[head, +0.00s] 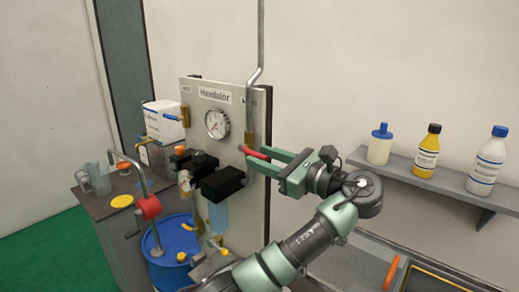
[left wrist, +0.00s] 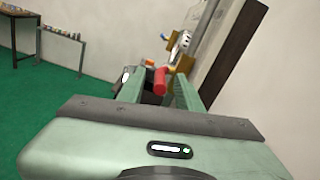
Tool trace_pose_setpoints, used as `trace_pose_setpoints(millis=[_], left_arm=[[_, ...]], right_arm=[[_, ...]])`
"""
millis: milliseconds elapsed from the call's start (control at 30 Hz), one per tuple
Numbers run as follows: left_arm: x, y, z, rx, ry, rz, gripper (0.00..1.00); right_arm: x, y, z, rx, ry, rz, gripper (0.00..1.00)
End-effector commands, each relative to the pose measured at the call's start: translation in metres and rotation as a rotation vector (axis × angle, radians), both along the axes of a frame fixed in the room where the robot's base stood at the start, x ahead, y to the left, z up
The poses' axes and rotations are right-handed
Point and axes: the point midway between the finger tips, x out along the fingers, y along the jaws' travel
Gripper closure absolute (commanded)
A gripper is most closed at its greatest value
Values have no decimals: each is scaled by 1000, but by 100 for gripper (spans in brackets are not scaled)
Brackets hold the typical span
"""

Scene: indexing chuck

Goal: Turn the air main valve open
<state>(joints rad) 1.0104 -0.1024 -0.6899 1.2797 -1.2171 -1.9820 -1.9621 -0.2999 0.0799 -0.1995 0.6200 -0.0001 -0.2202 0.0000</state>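The air main valve is a brass valve body (head: 249,140) on the pipe at the right edge of the grey panel, with a red lever handle (head: 256,153) pointing sideways to the lower right. My left gripper (head: 264,160) is at this handle, with its two green fingers apart. In the left wrist view the red handle (left wrist: 160,80) shows between the two fingers of the left gripper (left wrist: 160,88), with a gap visible on either side. I cannot tell whether a finger touches it. My right gripper is in neither view.
The panel (head: 190,92) carries a round gauge (head: 216,123) and black boxes (head: 222,183). A blue drum (head: 172,250) stands below it. Several bottles, one of them yellow (head: 428,152), stand on a shelf (head: 440,184) at the right. The wall above the arm is clear.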

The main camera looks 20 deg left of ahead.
Motion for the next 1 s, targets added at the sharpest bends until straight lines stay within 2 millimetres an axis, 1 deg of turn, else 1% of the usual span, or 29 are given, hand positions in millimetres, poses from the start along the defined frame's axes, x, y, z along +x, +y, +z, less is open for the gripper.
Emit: trace_pose_setpoints(millis=[33, 100, 400, 433, 533, 567, 1000], left_arm=[[2, 5, 2, 0, 2, 1, 65], [3, 9, 1, 0, 2, -1, 65], [5, 12, -1, -1, 1, -2, 65], [5, 12, -1, -1, 1, -2, 70], [5, 12, -1, -1, 1, -2, 98], [5, 12, -1, -1, 1, -2, 100], [5, 12, 0, -1, -1, -2, 100]], right_arm=[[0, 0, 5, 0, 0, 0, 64], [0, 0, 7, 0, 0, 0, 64], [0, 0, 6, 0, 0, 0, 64], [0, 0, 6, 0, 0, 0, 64], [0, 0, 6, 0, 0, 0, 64], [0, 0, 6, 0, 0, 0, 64], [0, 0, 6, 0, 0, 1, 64]])
